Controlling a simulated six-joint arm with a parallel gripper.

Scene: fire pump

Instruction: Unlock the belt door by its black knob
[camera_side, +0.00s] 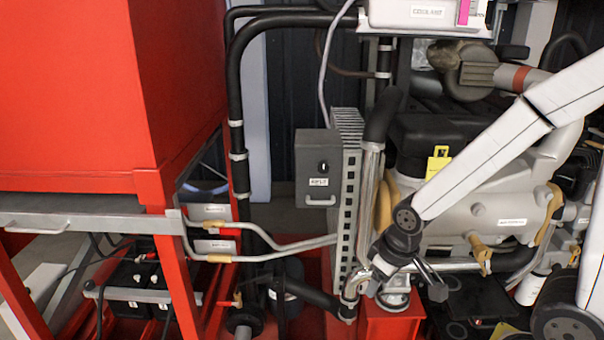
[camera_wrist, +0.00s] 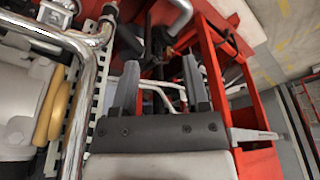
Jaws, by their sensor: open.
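The belt door (camera_side: 309,183) is a dark grey panel in the middle of the side view, beside the finned radiator. Its black knob (camera_side: 323,166) sits in its upper part, above a white label and a pale bar handle (camera_side: 319,201). My gripper (camera_side: 405,285) is below and to the right of the door, in front of the engine's lower pipes, clearly apart from the knob. In the wrist view my gripper (camera_wrist: 160,66) shows two dark fingers spread apart with nothing between them. I cannot make out the door or knob in the wrist view.
The slotted radiator edge (camera_side: 348,220) and a shiny vertical pipe (camera_side: 369,205) stand between my gripper and the door. The engine (camera_side: 490,205) fills the right side. A red frame (camera_side: 165,230) stands at left. Some open space lies left of the door.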

